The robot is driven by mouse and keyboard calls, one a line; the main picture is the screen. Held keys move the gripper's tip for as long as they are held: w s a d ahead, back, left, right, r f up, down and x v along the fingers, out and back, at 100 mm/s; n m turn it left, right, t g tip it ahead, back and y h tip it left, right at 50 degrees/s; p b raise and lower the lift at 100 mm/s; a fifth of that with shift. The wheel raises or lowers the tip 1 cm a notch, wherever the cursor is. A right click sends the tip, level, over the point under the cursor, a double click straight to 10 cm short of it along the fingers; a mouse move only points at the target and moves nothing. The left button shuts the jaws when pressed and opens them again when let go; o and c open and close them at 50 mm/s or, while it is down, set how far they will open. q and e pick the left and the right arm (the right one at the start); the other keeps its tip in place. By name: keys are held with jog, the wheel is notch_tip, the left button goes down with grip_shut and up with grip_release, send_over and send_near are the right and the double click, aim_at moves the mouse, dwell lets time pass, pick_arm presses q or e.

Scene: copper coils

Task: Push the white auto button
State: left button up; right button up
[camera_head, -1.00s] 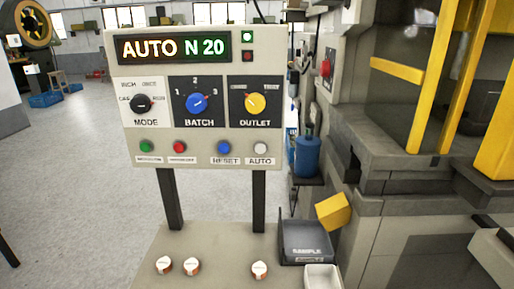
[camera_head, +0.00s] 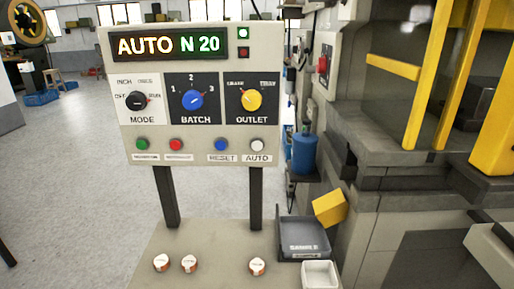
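The white auto button (camera_head: 257,144) is a small round button at the lower right of the control panel (camera_head: 190,120), above a label reading AUTO. The panel's display (camera_head: 170,46) reads "AUTO N 20", and a small green light (camera_head: 243,32) is lit beside it. A blue reset button (camera_head: 221,145) is to the left of the white one, with red (camera_head: 176,145) and green (camera_head: 142,144) buttons farther left. Nothing covers the white button. Neither of my grippers is in view.
Mode (camera_head: 136,101), batch (camera_head: 193,100) and outlet (camera_head: 251,100) knobs sit above the buttons. A grey sample tray (camera_head: 303,238), a white tray (camera_head: 320,274) and several small round pieces are on the table (camera_head: 215,245) below. A large machine with yellow bars (camera_head: 430,75) stands right.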

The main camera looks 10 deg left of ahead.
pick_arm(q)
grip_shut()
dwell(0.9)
